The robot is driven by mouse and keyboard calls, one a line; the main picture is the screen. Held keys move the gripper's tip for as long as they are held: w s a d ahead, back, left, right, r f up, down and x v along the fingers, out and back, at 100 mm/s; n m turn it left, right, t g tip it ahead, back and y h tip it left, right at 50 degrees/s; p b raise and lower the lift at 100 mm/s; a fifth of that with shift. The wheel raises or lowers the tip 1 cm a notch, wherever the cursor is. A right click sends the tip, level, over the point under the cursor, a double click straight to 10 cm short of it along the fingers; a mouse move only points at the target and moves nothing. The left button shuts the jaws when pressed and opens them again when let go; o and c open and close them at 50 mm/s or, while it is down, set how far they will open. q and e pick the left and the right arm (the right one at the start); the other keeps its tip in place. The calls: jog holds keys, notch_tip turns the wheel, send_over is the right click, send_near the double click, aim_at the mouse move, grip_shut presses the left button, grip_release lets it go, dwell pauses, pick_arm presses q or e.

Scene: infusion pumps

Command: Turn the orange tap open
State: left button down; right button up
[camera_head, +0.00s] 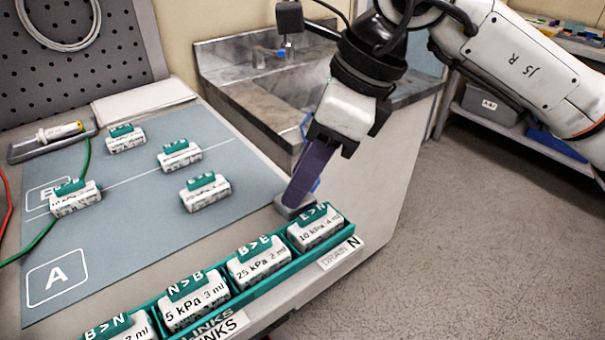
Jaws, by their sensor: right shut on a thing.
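My right gripper (297,200) comes down from the upper right, with its purple fingers shut just behind the right end of the teal tray. Its fingertips are at a small grey block (291,213) by the table edge, and the thing between them is hidden. No orange tap can be made out. Bits of blue show beside the fingers, but I cannot tell what they belong to. My left gripper is not in view.
The teal tray (263,283) along the front edge holds several labelled white modules. More modules stand on the blue-grey mat (120,240). A metal sink (255,95) is behind. Green and red tubes run at the left. Open floor (470,240) lies to the right.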

jog(key=shift+w+r+n+g, duration=0.1)
jog(key=shift+n+g, duration=0.3)
jog(key=shift+n, duration=0.6)
jog(key=o, duration=1.1)
jog(key=shift+c, duration=0.2)
jog(key=p+v, duration=0.1)
jog(key=v, duration=0.9)
